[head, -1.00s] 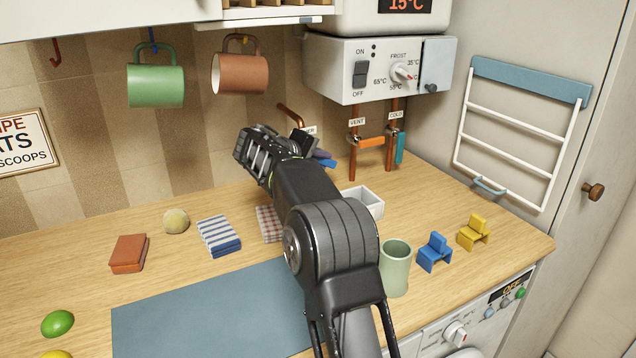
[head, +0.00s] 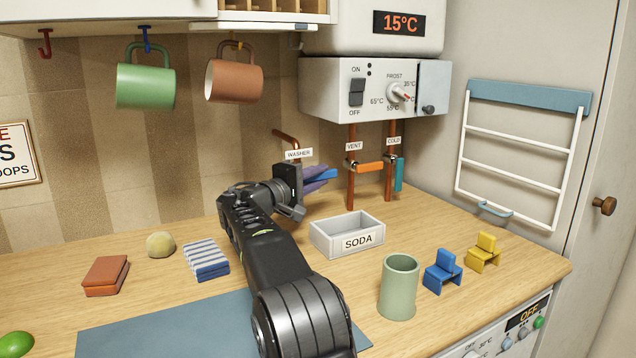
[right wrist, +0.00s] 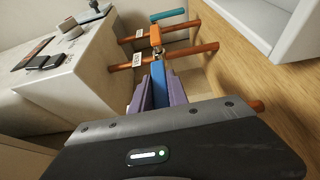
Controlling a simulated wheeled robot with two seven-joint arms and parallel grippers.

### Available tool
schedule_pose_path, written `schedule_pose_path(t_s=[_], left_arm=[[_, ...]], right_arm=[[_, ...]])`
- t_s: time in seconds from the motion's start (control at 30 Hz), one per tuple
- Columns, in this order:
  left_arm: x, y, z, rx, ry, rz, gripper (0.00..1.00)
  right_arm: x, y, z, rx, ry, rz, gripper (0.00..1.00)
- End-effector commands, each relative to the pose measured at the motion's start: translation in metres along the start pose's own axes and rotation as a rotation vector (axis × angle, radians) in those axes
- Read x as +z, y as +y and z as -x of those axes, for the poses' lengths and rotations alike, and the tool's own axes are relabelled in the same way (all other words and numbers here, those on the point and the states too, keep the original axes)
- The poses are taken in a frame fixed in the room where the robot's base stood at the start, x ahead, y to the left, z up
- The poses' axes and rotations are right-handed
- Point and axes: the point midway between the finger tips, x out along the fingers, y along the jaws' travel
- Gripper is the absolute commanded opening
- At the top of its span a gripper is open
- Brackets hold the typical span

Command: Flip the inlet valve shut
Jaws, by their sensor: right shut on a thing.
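Three levered valves sit on copper pipes below the boiler. The valve labelled WASHER has a blue lever (head: 327,174); its pipe is mostly hidden behind my right arm. My right gripper (head: 316,179) has purple fingers and is shut on this blue lever, which shows between the fingers in the right wrist view (right wrist: 159,84). In the head view the blue lever points right, roughly level. The VENT valve's orange lever (head: 370,168) lies across its upright pipe. The COLD valve's teal lever (head: 399,175) hangs along its pipe. No label reads inlet. My left gripper is out of view.
The boiler's control box (head: 375,88) hangs just above the pipes. A white SODA tray (head: 347,236) stands below the gripper. A green cup (head: 398,287) and blue (head: 443,271) and yellow (head: 484,252) toy chairs stand at the right. A towel rack (head: 520,150) is on the right wall.

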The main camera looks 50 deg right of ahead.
Motion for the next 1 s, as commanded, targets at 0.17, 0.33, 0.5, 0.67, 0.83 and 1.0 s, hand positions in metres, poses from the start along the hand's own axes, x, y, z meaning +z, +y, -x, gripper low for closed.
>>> schedule_pose_path(t_s=[0.17, 0.33, 0.5, 0.67, 0.83, 1.0], left_arm=[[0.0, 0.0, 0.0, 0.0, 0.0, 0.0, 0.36], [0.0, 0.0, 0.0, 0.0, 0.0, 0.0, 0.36], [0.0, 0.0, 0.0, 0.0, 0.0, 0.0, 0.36], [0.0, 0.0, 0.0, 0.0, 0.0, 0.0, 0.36], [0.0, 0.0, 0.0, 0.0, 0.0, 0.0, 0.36], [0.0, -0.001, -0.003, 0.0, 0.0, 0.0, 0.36]], right_arm=[[0.0, 0.0, 0.0, 0.002, 0.001, 0.004, 0.0], [0.0, 0.0, 0.0, 0.002, 0.0, 0.003, 0.28], [0.0, 0.0, 0.0, 0.001, 0.0, 0.002, 0.42], [0.0, 0.0, 0.0, 0.0, 0.0, 0.002, 0.42], [0.0, 0.0, 0.004, 0.0, 0.001, 0.001, 0.42], [-0.001, -0.001, 0.022, -0.002, 0.003, 0.001, 0.42]])
